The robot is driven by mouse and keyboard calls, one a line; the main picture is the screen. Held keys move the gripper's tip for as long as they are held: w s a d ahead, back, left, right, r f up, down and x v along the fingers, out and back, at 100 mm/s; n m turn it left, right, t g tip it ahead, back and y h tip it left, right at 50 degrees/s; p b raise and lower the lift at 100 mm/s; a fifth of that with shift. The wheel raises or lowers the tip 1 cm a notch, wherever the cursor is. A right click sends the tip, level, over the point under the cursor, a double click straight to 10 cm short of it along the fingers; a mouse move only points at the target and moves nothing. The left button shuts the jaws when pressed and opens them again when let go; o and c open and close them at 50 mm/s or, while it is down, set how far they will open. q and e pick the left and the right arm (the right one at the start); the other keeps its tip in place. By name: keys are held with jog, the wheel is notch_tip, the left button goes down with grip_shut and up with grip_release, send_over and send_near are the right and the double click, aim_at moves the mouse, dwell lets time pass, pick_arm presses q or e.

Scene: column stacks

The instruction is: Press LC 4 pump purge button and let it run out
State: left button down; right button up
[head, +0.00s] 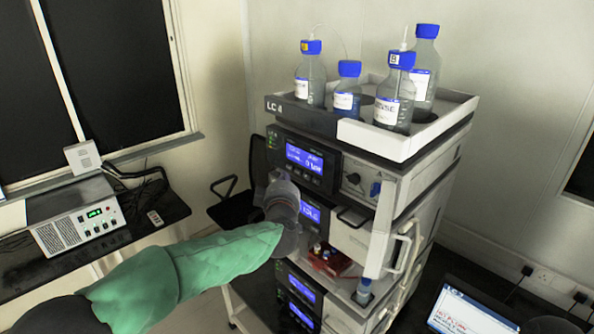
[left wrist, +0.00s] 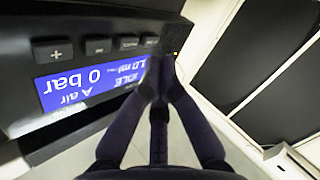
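The LC 4 pump (head: 302,160) is the upper module of the stack, under the tray marked LC 4. Its lit blue display (left wrist: 90,87) appears upside down in the left wrist view and reads idle, 1.0 ml, A air, 0 bar. A row of dark buttons (left wrist: 97,46) runs along the display's edge. My left gripper (head: 277,178) is at the left side of the pump front. Its fingertips (left wrist: 161,62) are together with nothing between them, close to the panel's end by a small yellow light (left wrist: 175,53). I cannot tell whether they touch a button.
Several blue-capped bottles (head: 347,88) stand in the top tray (head: 378,139). An open module door with a white handle (head: 400,252) juts out at the right. A laptop (head: 467,308) is at lower right, and a control box (head: 75,228) sits on the left bench.

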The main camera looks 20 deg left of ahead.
pick_arm(q)
jog(key=shift+w+d, duration=0.3)
jog(key=shift+w, duration=0.35)
jog(key=shift+d, duration=0.1)
dwell(1.0)
jog(key=shift+w+d, duration=0.15)
jog(key=shift+w, duration=0.2)
jog(key=shift+w+d+p, duration=0.15)
jog(key=shift+w+p, duration=0.15)
jog(key=shift+p, duration=0.1)
dwell(0.7)
jog(key=shift+s, duration=0.15)
jog(key=shift+s+a, duration=0.4)
jog(key=shift+s, duration=0.15)
jog(key=shift+s+a+b, duration=0.3)
jog(key=shift+s+a, duration=0.1)
jog(key=shift+s, duration=0.35)
jog(key=shift+s+a+b, duration=0.25)
jog(key=shift+s+a, duration=0.2)
jog(key=shift+s, duration=0.25)
jog(key=shift+s+a+b, duration=0.3)
jog(key=shift+s+a, duration=0.1)
jog(key=shift+s, duration=0.35)
